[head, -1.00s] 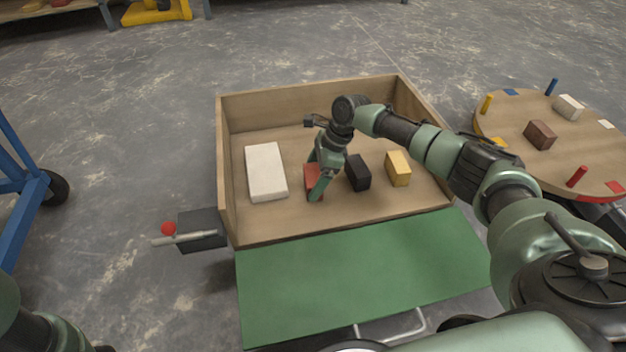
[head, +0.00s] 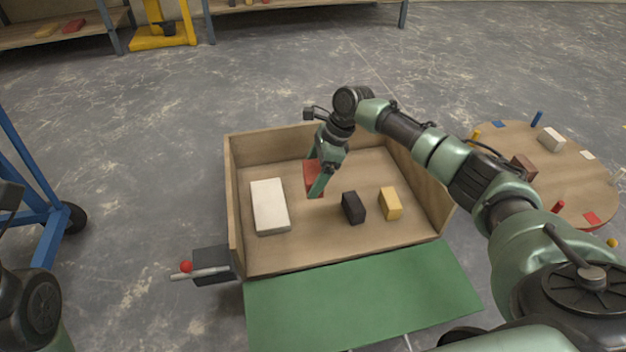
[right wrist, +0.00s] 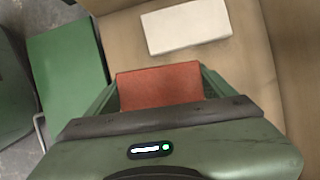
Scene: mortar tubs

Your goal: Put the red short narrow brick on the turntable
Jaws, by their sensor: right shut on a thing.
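The red short narrow brick (head: 312,177) is between the fingers of my right gripper (head: 316,178), which is shut on it. In the head view it appears held above the floor of the wooden box. The right wrist view shows the red brick (right wrist: 159,85) between the two green fingers. The round wooden turntable (head: 575,178) is at the right, outside the box. It bears a brown brick (head: 524,167), a whitish brick (head: 551,139) and coloured pegs. Part of my left arm shows at the lower left, but its gripper is not visible.
The open wooden box (head: 234,215) also holds a large white brick (head: 270,206), a black brick (head: 353,208) and a yellow brick (head: 390,203). A green panel (head: 365,295) lies in front. A blue frame (head: 35,215) stands left. My right arm passes over the box's right wall.

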